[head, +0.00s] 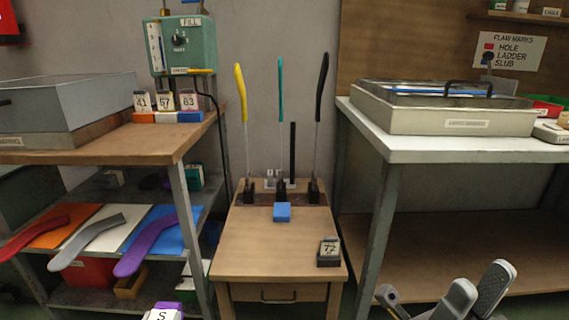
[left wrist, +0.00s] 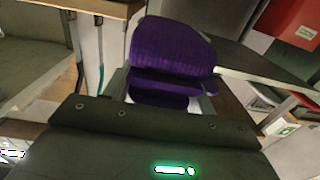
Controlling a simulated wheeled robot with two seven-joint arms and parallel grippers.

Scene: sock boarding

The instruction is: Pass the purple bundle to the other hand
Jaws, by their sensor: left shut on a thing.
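The purple bundle (left wrist: 172,45) is a folded, ribbed purple knit and fills the upper middle of the left wrist view. My left gripper (left wrist: 163,92) is shut on it; the finger tips are mostly hidden by the bundle. In the head view a bit of purple (head: 168,305) with a white label marked S shows at the bottom edge, left of the small table. My right gripper (head: 477,288) is at the bottom right of the head view, with its grey fingers apart and nothing between them. It is well apart from the bundle.

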